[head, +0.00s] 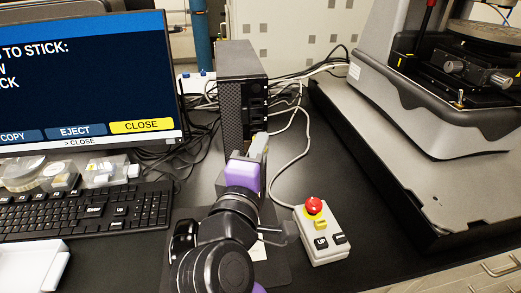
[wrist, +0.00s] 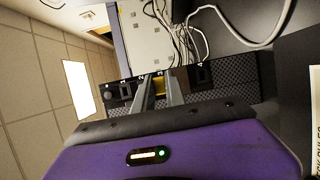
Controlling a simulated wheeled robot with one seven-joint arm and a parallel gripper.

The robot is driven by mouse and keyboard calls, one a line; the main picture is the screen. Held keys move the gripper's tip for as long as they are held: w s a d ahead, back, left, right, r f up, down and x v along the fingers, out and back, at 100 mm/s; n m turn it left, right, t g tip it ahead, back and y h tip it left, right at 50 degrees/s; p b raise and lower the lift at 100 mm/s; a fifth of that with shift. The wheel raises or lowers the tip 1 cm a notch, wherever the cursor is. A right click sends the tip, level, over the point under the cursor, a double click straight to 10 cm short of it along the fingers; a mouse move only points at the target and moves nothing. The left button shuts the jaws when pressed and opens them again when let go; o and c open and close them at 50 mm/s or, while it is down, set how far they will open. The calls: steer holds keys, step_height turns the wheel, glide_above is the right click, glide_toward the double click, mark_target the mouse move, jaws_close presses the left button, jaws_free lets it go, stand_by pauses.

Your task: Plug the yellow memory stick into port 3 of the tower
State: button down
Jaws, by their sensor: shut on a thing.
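The black tower (head: 236,92) stands upright behind my gripper, beside the monitor. Its front panel with a row of ports (wrist: 203,75) shows in the wrist view. My gripper (head: 259,143) is at the tower's front; in the wrist view its two fingers (wrist: 160,92) reach to the panel. They are shut on the yellow memory stick (wrist: 159,87), of which a small yellow part shows between the fingertips. The fingers hide the port in front of the stick. I cannot tell whether the stick is inside a port, and the small port labels are hard to read.
The monitor (head: 80,75) shows COPY, EJECT and a yellow CLOSE button. A keyboard (head: 90,209) lies at left. A control box (head: 322,235) with a red button stands right of my arm. The profiler (head: 430,100) fills the right. Cables (head: 300,130) run beside the tower.

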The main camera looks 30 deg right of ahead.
steer(key=shift+w+d, duration=0.1)
steer(key=shift+w, duration=0.15)
steer(key=shift+w+d, duration=0.1)
steer(key=shift+w, duration=0.25)
steer(key=shift+w, duration=0.1)
steer(key=c, duration=1.3)
jaws_free()
steer(key=shift+c, duration=0.4)
steer(key=shift+s+a+f+b, duration=0.1)
steer(key=shift+s+a+b, duration=0.1)
steer(key=shift+s+b, duration=0.35)
steer(key=shift+s+a+b, duration=0.25)
steer(key=shift+s+a, duration=0.05)
steer(key=shift+s, duration=0.65)
steer(key=shift+s+a+b, duration=0.25)
steer(key=shift+s+b, duration=0.05)
steer(key=shift+s, duration=0.6)
steer(key=shift+s+a+b, duration=0.25)
steer(key=shift+s+a, duration=0.05)
steer(key=shift+s, duration=0.65)
